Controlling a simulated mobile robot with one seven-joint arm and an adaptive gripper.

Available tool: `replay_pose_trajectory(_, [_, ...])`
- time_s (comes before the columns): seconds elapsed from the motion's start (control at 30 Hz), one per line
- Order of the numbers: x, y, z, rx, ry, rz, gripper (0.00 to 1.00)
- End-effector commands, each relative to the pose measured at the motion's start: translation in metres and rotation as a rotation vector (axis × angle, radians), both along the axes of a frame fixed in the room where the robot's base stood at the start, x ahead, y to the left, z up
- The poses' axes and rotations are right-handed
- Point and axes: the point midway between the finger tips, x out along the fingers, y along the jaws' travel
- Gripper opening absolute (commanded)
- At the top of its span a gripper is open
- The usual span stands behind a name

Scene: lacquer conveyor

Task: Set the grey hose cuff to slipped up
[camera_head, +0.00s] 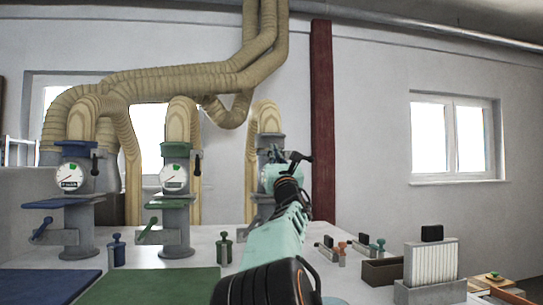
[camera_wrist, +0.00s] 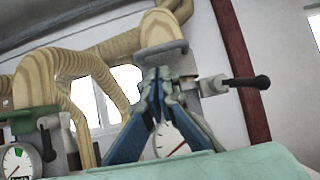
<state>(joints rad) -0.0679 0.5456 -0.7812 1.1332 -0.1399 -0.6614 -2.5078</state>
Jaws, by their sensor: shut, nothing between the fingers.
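The grey hose cuff (camera_head: 270,142) is a grey collar at the foot of the tan hose on the right-hand machine column. In the wrist view the cuff (camera_wrist: 163,51) sits around the hose's lower end, above a round gauge (camera_wrist: 168,142). My gripper (camera_wrist: 158,74) is shut and empty, its tips just below the cuff in the picture; I cannot tell whether they touch it. In the head view my arm and gripper (camera_head: 277,172) cover much of this column. A black-handled lever (camera_wrist: 248,82) sticks out to the right of the fingertips.
Two similar columns stand to the left, one with a blue cuff (camera_head: 75,149) and one with a green cuff (camera_head: 176,150). Small plungers (camera_head: 224,246) stand on the white table. A grey filter box (camera_head: 432,266) and a brown tray (camera_head: 383,272) are at right.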

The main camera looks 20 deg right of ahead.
Motion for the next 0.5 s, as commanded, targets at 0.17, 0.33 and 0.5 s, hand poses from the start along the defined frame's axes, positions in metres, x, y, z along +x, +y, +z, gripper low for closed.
replay_pose_trajectory(0.17, [-0.019,0.003,-0.022,0.003,-0.001,0.001,0.00])
replay_pose_trajectory(0.33, [-0.044,0.009,-0.039,0.004,-0.001,0.001,0.00])
replay_pose_trajectory(0.5, [-0.065,0.015,-0.052,0.002,-0.001,0.002,0.00])
